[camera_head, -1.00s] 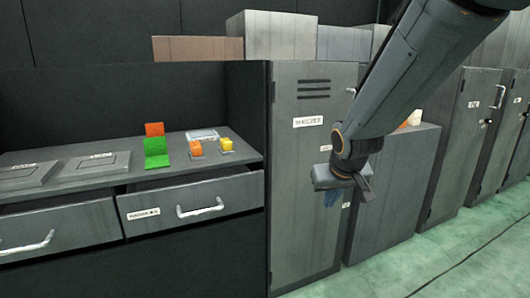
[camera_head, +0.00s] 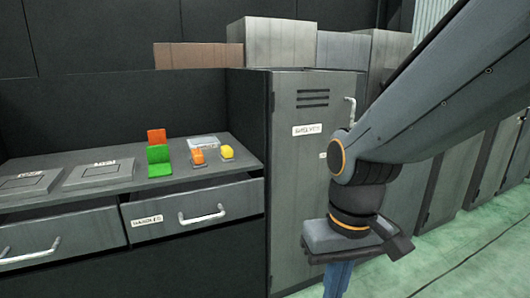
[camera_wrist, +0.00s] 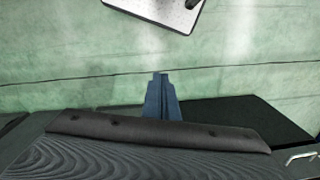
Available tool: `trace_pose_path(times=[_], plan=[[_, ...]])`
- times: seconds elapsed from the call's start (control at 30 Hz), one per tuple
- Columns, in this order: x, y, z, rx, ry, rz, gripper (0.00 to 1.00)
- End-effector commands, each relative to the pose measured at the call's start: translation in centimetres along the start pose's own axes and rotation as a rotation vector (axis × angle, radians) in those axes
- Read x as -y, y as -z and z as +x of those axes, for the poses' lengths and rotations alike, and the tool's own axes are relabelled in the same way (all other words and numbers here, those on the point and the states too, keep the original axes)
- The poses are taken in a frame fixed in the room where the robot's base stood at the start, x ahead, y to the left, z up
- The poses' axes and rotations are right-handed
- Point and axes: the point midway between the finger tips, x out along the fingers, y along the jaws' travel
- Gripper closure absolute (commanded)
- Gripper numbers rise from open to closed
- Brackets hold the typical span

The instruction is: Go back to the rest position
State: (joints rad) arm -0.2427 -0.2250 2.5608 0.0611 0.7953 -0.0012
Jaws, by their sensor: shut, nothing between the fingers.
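My gripper (camera_head: 337,280) hangs below my wrist, in front of the tall grey cabinet (camera_head: 312,180) in the head view. Its blue fingers point down, and their tips run to the bottom edge of that view. In the wrist view my gripper (camera_wrist: 160,80) shows as two blue fingers together, shut and empty, over the green floor (camera_wrist: 60,60). No object touches the fingers.
At left is a grey counter (camera_head: 100,194) with a drawer (camera_head: 190,212) standing partly open. Green (camera_head: 158,160), orange (camera_head: 198,156) and yellow (camera_head: 227,151) items stand on it. More cabinets line the right side. Green floor (camera_head: 470,245) is clear at lower right.

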Motion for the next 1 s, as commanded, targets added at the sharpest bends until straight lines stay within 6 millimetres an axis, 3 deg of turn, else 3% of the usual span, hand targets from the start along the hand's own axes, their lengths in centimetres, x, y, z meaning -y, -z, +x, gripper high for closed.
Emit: trace_pose_path(times=[0.53,0.73,1.0], plan=[[-5.3,-1.4,-7.1,0.006,-0.032,0.166,1.0],[-6.7,-1.8,-8.2,0.005,-0.039,0.202,1.0],[-7.0,-1.8,-8.1,0.005,-0.041,0.209,1.0]])
